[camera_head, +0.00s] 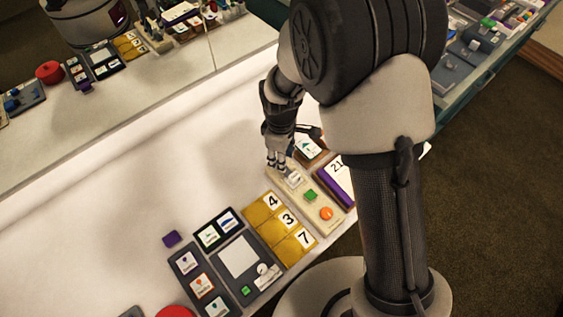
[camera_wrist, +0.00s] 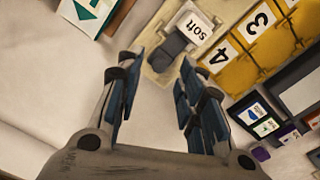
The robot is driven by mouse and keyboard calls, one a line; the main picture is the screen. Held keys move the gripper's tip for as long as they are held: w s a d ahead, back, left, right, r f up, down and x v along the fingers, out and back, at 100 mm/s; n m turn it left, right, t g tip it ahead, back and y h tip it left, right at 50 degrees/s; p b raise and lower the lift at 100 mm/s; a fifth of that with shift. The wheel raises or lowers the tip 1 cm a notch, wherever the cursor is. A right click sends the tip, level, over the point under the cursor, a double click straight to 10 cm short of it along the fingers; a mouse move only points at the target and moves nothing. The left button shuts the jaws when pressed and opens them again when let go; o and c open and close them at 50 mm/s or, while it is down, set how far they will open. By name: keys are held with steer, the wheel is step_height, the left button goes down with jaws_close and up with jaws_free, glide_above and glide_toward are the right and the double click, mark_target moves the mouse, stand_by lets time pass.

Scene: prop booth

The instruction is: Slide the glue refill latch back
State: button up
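A beige panel (camera_head: 319,213) lies on the white table, with a green button (camera_head: 310,195) and an orange round button (camera_head: 326,213). At its far end is a small block labelled "soft", which shows in the wrist view (camera_wrist: 195,26) beside a dark grey knob (camera_wrist: 172,46). No label naming the glue refill latch is readable. My gripper (camera_head: 278,164) is over this far end, and in the wrist view (camera_wrist: 157,60) its fingers are apart with nothing between them. The grey knob is just beyond the fingertips; contact cannot be told.
Yellow number cards (camera_head: 279,225) reading 4, 3 and 7 lie left of the panel. A purple-edged card (camera_head: 340,178) marked 21 and a green-arrow card (camera_head: 308,148) lie right. A dark grey device (camera_head: 244,262) stands further left. A mirror backs the table; white surface left of my gripper is clear.

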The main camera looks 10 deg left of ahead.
steer(key=shift+f, duration=1.2)
steer(key=shift+c, duration=0.5)
jaws_close()
